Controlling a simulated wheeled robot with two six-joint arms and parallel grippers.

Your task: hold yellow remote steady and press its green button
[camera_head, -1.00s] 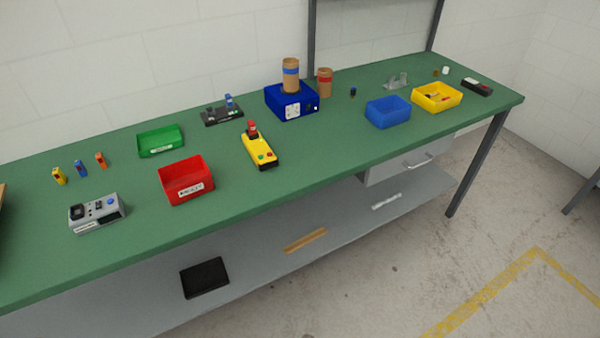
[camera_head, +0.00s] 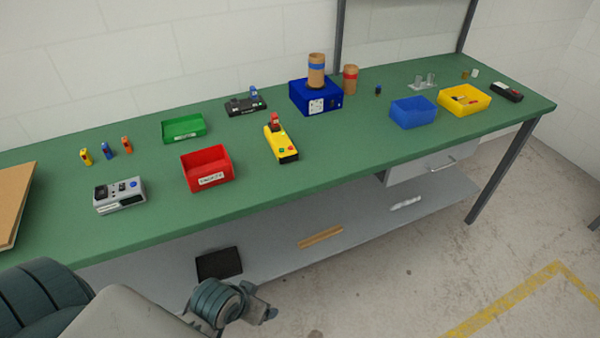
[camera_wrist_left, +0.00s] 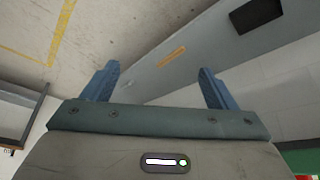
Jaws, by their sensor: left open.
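The yellow remote (camera_head: 281,145) lies on the green table, near the middle of its front half. It has a red part at its far end and a green button (camera_head: 282,150) and a red button on its near end. My left gripper (camera_head: 271,302) is in front of the table, below the tabletop height in the picture and well apart from the remote. In the left wrist view its two blue fingers (camera_wrist_left: 158,88) are spread, with nothing between them. My right gripper is in neither view.
A red bin (camera_head: 207,169) stands left of the remote, and a blue box (camera_head: 315,97) with a brown cylinder stands behind it. A blue bin (camera_head: 413,112) and a yellow bin (camera_head: 464,100) are farther right. The green table (camera_head: 345,150) is clear right of the remote.

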